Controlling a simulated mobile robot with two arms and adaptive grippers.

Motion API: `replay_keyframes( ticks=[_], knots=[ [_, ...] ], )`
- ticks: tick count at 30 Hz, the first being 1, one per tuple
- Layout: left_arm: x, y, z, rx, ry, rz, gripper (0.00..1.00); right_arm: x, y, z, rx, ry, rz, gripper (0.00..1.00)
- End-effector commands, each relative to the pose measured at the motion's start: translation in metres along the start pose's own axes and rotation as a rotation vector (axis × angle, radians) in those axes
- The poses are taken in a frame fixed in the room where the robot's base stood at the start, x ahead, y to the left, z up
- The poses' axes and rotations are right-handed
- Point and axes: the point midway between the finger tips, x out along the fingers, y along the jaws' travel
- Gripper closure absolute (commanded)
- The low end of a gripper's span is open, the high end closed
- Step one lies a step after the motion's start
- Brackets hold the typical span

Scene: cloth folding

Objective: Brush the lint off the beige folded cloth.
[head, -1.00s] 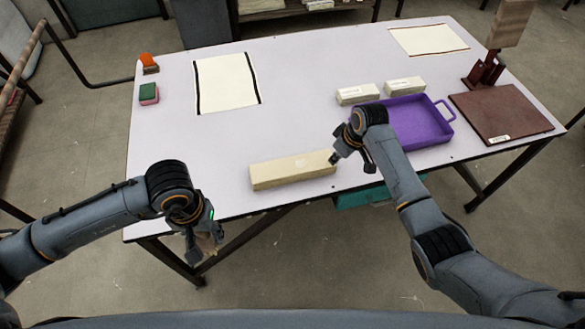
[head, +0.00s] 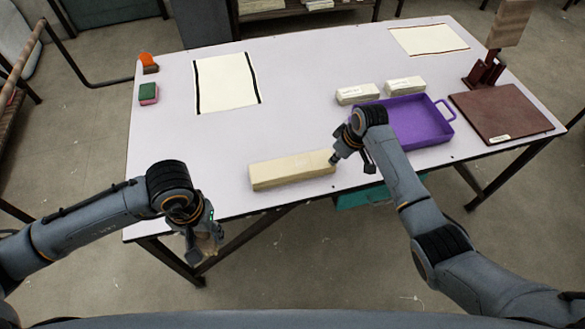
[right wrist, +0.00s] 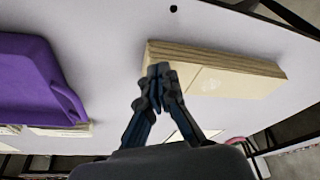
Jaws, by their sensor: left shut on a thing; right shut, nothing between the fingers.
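The beige folded cloth (head: 285,172) lies as a long, thick block near the table's front edge. In the right wrist view its layered end and top (right wrist: 243,79) show, with a small pale patch, possibly lint, on top. My right gripper (head: 334,158) is shut and empty at the cloth's right end; its fingertips (right wrist: 158,76) overlap that end in the wrist view, and I cannot tell how firmly they touch. My left gripper (head: 203,251) hangs in front of the table edge, left of the cloth, shut on a tan-brown thing, mostly hidden, that may be a brush.
A purple tray (head: 449,108) and two small beige blocks (head: 357,94) (head: 405,86) lie behind my right arm. A brown board (head: 500,115) is at right. A black-striped sheet (head: 227,82) and a green-pink sponge (head: 148,93) lie at back left. The table left of the cloth is clear.

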Motion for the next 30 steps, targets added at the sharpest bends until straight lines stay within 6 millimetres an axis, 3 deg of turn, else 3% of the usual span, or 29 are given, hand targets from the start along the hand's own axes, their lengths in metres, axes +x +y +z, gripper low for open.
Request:
replay_keyframes(
  ticks=[14, 30],
  knots=[
    [0.003, 0.000, 0.000, 0.000, 0.000, 0.000, 0.83, 0.006, -0.001, 0.002, -0.001, 0.000, -0.001, 1.00],
    [-0.039, 0.000, 0.000, 0.000, 0.000, 0.000, 0.83, -0.033, 0.000, -0.010, 0.000, 0.000, 0.000, 1.00]
  ],
)
